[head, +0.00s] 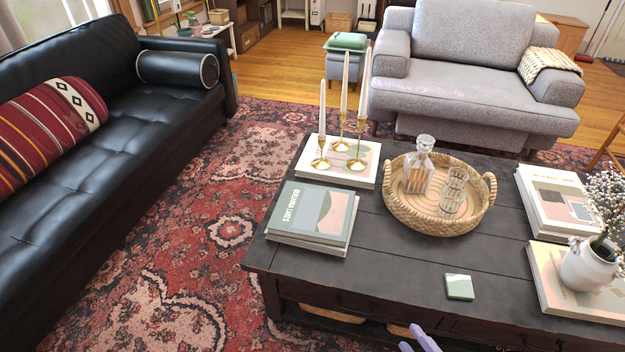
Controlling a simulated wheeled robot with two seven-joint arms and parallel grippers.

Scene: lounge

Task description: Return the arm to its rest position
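My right gripper (411,338) shows only as pale lavender finger parts at the bottom edge of the head view, in front of the near side of the dark coffee table (400,268). Its two tips are apart with a gap between them, and I see nothing held there. The rest of the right arm is out of the frame. My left gripper and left arm are not in view.
On the table are a wicker tray (400,215) with a decanter (418,170) and glasses, brass candlesticks (341,145), book stacks (311,215), a small green square (459,287) and a flower vase (588,267). A black sofa (100,160) stands left; patterned rug (190,240) lies between.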

